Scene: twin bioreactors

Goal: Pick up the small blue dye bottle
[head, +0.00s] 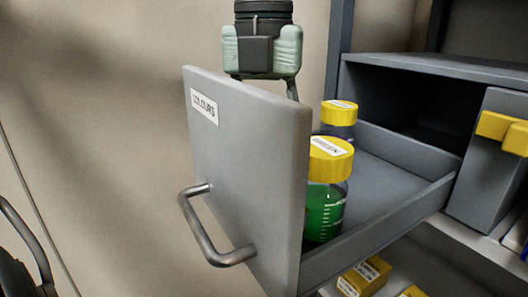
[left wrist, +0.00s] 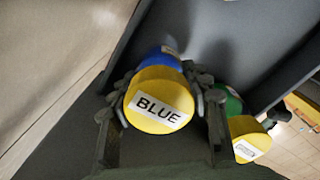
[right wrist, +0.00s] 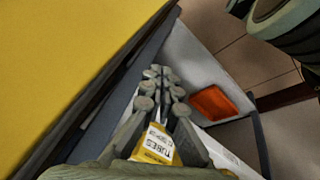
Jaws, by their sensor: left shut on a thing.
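The blue dye bottle (left wrist: 157,104) has a yellow cap marked BLUE and a blue body. In the left wrist view it sits between the fingers of my left gripper, which is shut on it. In the head view my left gripper (head: 266,84) reaches down behind the drawer front, which hides the held bottle. A green bottle (head: 325,208) with a yellow cap stands in the drawer; it also shows beside the held bottle in the left wrist view (left wrist: 246,133). My right gripper (right wrist: 161,76) looks shut and empty, away from the bottles.
The open drawer (head: 245,165) is labelled COLOURS and has a metal handle (head: 215,235). Another yellow-capped bottle (head: 339,112) stands behind the green one. Small yellow boxes (head: 363,276) lie on the shelf below. A box marked TUBES (right wrist: 155,146) shows near my right gripper.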

